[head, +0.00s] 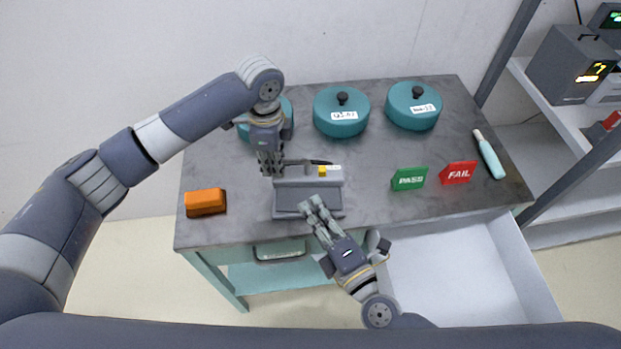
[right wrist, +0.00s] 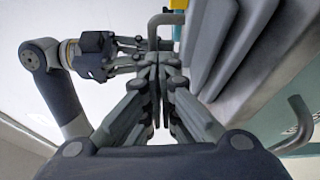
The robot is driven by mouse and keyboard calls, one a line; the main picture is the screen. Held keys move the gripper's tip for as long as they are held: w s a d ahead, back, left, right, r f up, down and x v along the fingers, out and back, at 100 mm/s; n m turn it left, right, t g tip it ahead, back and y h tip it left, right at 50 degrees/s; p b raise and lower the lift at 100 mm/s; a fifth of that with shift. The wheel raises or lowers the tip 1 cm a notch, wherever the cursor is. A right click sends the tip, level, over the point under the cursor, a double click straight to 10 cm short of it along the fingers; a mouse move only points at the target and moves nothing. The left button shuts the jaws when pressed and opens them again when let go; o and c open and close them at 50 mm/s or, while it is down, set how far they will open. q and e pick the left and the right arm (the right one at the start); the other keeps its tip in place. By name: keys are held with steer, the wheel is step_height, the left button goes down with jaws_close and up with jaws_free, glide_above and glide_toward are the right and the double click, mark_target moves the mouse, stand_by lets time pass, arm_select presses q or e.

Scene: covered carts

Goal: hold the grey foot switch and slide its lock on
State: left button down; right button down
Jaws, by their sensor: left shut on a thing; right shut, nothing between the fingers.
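The grey foot switch (head: 308,193) lies on the dark table top, near its front edge. My right gripper (head: 313,204) is shut and empty, over the front of the switch in the head view. In the right wrist view, its closed fingers (right wrist: 156,80) are beside the ridged grey switch (right wrist: 222,45), with the yellow part (right wrist: 179,5) at the top edge. The exact grip contact is hidden.
Teal lidded pots (head: 341,112) stand along the back. An orange block (head: 205,202) lies left, green PASS (head: 409,179) and red FAIL (head: 458,173) signs stand right, near a teal-handled tool (head: 490,157). An open, empty white drawer (head: 455,275) juts out at front right.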

mark_target(325, 173)
steer(key=d+m, duration=0.1)
steer(key=d+h, duration=0.1)
steer(key=s+d+f+m+t+h, duration=0.1)
steer(key=shift+f+m, duration=0.1)
steer(key=shift+m, duration=0.2)
steer(key=x, duration=1)
steer(key=shift+w+f, duration=0.1)
steer(key=shift+f, duration=0.05)
steer(key=shift+d, duration=0.15)
steer(key=shift+w+d, duration=0.15)
steer(key=shift+d, duration=1.75)
arm_select(q)
steer(key=shift+a, duration=0.1)
